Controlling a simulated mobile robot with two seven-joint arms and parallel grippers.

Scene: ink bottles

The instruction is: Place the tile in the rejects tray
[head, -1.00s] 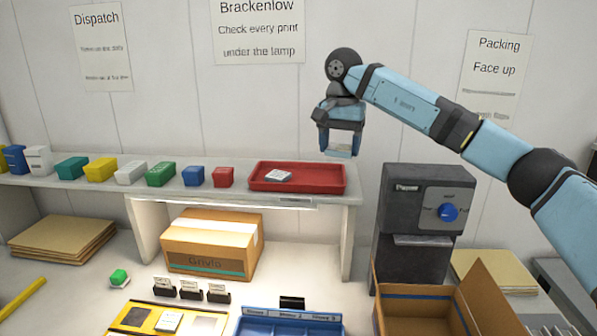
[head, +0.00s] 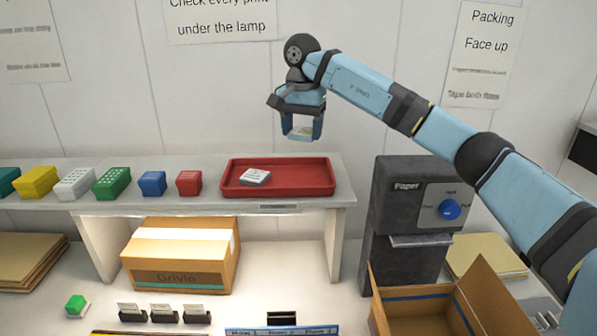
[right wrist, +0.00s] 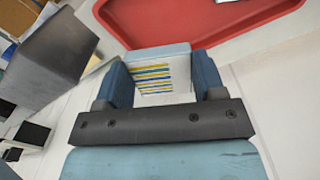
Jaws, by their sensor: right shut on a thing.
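My right gripper (head: 301,133) is shut on a pale tile (head: 299,132) and holds it in the air above the red tray (head: 318,189) on the shelf. In the right wrist view the tile (right wrist: 163,77) shows yellow and blue stripes between the two fingers, and the red tray (right wrist: 222,16) lies beyond it. Another white tile (head: 256,176) lies in the left half of the tray. The right part of the tray is bare. My left gripper is not in view.
Several coloured blocks, among them a blue one (head: 152,184) and a red one (head: 188,183), stand on the shelf (head: 240,206) left of the tray. A dark paper machine (head: 408,210) stands to the right. Below are a carton (head: 180,255) and an open box (head: 415,305).

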